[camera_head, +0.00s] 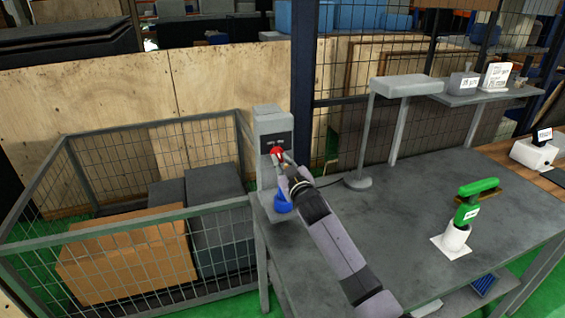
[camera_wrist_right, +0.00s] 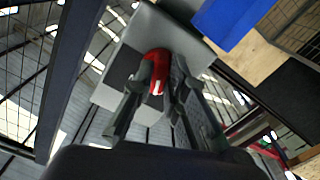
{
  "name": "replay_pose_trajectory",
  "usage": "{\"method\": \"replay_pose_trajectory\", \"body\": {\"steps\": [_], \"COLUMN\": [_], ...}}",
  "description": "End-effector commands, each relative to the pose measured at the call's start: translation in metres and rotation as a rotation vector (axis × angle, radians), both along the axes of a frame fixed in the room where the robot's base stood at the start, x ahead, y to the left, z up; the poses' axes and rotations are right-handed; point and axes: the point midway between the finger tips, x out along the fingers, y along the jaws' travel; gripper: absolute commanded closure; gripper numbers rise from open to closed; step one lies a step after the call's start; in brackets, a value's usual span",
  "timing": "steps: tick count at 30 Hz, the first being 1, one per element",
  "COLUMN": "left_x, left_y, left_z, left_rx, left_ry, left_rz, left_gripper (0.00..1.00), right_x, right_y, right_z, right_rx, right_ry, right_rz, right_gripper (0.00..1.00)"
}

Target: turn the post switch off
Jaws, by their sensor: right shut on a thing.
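The grey post (camera_head: 273,128) stands at the left back corner of the table. Its red switch (camera_head: 277,150) is on the front face, partly hidden by my right gripper (camera_head: 280,158). In the right wrist view the red switch (camera_wrist_right: 156,62) sits between the two fingers of my right gripper (camera_wrist_right: 157,80), which are shut on it. The switch's exact turn angle cannot be told. My left gripper is not in view.
A blue round object (camera_head: 283,203) is on the post below my gripper. A mesh cage (camera_head: 150,228) with boxes is at the left. The table's middle (camera_head: 400,205) is clear.

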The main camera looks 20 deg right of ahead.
Motion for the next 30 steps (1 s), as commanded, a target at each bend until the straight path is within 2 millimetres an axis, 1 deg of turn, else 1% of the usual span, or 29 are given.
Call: {"method": "replay_pose_trajectory", "body": {"steps": [6,7,15,25,28,30], "left_x": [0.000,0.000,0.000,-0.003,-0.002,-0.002], "left_y": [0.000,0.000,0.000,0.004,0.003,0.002], "left_z": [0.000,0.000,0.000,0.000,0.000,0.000], "left_rx": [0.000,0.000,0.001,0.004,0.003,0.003], "left_ry": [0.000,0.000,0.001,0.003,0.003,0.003], "left_rz": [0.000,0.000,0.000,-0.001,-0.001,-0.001], "left_gripper": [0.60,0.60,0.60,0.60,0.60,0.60], "right_x": [0.000,0.000,0.000,-0.002,-0.008,-0.017], "right_y": [0.000,0.000,0.000,0.000,-0.001,-0.001], "right_z": [0.000,0.000,0.000,-0.001,0.000,-0.001], "right_rx": [-0.004,-0.004,-0.002,-0.001,-0.001,-0.001], "right_ry": [0.001,0.001,0.000,0.000,-0.001,0.001], "right_rz": [0.000,0.000,0.000,0.000,-0.001,-0.001], "right_gripper": [1.00,0.85,0.67,0.67,0.67,0.67]}}
